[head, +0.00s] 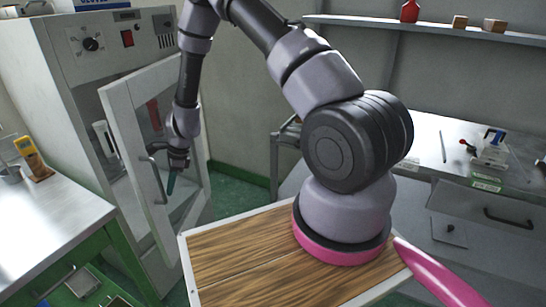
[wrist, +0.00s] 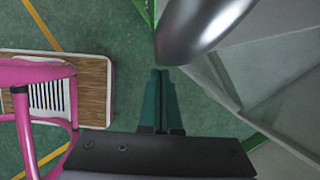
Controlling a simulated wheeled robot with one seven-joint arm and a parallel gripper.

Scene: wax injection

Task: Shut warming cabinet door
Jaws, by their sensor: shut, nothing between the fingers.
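The warming cabinet (head: 75,95) stands at the left in the head view. Its white-framed glass door (head: 125,135) stands open, with part of the interior showing to the left of it. The curved metal door handle (head: 153,182) is on the door's left part. My gripper (head: 171,186) is pointing down in front of the door pane, just right of the handle. In the wrist view its teal fingers (wrist: 160,75) are together and empty. The shiny handle (wrist: 205,25) looms close ahead of the fingertips there, and the door (wrist: 270,65) is to the right. Contact cannot be told.
A steel-topped bench (head: 50,205) stands left of the cabinet, near the open door. A grey workbench (head: 455,140) with tools is at the right, below a wall shelf (head: 430,27). Green floor (head: 238,180) shows between the door and the workbench.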

